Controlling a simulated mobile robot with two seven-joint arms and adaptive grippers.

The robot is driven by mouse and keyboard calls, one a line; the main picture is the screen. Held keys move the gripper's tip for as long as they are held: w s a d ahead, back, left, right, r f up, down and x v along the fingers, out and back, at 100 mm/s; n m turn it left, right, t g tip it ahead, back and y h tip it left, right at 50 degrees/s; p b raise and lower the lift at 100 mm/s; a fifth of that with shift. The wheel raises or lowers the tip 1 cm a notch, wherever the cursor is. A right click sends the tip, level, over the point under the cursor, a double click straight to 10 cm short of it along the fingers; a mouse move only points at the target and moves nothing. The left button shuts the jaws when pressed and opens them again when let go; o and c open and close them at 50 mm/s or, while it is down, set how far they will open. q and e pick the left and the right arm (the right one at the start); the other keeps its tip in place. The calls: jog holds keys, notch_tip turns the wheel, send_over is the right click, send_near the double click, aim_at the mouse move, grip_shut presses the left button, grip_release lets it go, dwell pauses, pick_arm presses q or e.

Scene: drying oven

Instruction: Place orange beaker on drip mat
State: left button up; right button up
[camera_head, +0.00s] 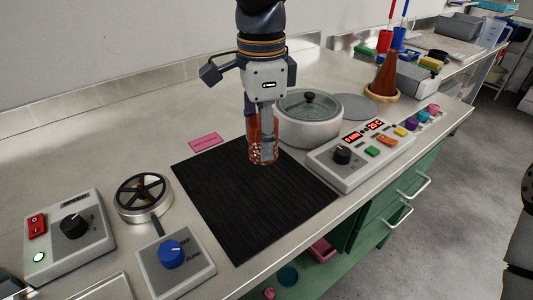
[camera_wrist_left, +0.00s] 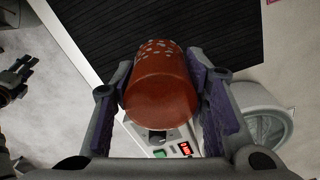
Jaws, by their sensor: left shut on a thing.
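The orange beaker (camera_head: 262,148) is an upright see-through vessel with pale specks. My left gripper (camera_head: 264,125) comes down from above and is shut on it; the fingers overlap the beaker in the head view. In the left wrist view the beaker (camera_wrist_left: 161,88) sits between the two purple-padded fingers of the gripper (camera_wrist_left: 165,95). The black drip mat (camera_head: 245,205) lies flat on the bench. The beaker is over the mat's far part in the head view. I cannot tell whether its base touches the mat.
A pink label (camera_head: 206,142) lies behind the mat. A lidded round pot (camera_head: 308,118) and a control panel (camera_head: 360,150) stand close on the right. Most of the mat is clear.

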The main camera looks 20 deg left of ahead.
pick_arm(q)
jog(key=f, duration=0.1)
jog(key=w+f, duration=0.1)
jog(key=shift+w+f, duration=0.3)
jog(key=shift+f, duration=0.05)
jog(key=shift+w+a+f, duration=0.1)
jog(key=shift+w+f, duration=0.1)
jog(key=shift+f, duration=0.8)
jog(key=shift+w+f, duration=0.2)
jog(key=shift+f, duration=0.75)
jog(key=o, duration=1)
jog(key=shift+c, duration=0.2)
notch_tip(320, 180, up, 12)
jog(key=shift+r, duration=0.2)
jog(key=shift+f, duration=0.1)
